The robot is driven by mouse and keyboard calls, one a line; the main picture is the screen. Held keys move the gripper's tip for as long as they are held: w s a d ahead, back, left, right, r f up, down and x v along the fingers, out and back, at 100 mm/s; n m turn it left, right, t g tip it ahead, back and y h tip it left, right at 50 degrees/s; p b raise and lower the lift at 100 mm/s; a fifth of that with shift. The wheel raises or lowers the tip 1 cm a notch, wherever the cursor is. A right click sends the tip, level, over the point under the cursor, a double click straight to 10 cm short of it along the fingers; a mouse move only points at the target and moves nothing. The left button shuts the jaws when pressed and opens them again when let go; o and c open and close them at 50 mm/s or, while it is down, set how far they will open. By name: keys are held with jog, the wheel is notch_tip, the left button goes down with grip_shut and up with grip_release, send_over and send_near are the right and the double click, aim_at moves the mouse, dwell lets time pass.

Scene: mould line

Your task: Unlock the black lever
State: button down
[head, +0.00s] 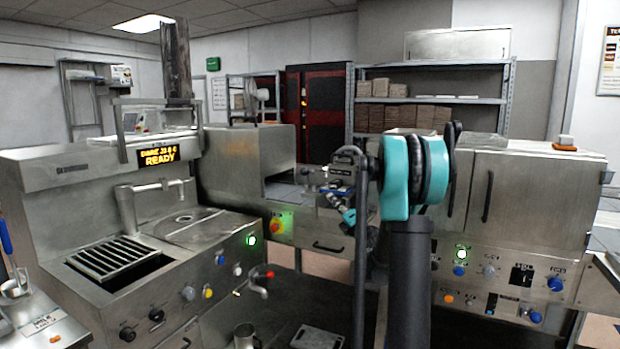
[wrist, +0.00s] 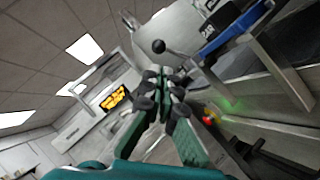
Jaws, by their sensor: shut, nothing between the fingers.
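In the wrist view a black ball knob (wrist: 159,46) sits on a thin rod in front of a pale metal plate. It looks like the end of the black lever, but its locked or unlocked state cannot be told. My gripper (wrist: 164,76) has green fingers with dark tips, brought together with nothing between them. The tips point toward the knob and appear just below it in the picture; I cannot tell whether they touch. In the head view my gripper (head: 346,213) is small beside the machine in the centre, and the lever cannot be picked out there.
A blue labelled part (wrist: 238,28) on a metal frame is close right of the knob. In the head view a steel machine with a READY display (head: 160,156) stands left, and a steel cabinet (head: 520,205) right. A red and yellow button (head: 276,226) is below the centre.

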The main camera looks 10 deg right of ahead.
aim_at(307, 174)
jog(key=shift+w+a+f+n+y, duration=0.2)
jog(key=shift+w+n+y, duration=0.25)
jog(key=shift+n, duration=0.25)
jog(key=x, duration=1.4)
jog(key=shift+a+f, duration=0.1)
jog(key=shift+f, duration=0.05)
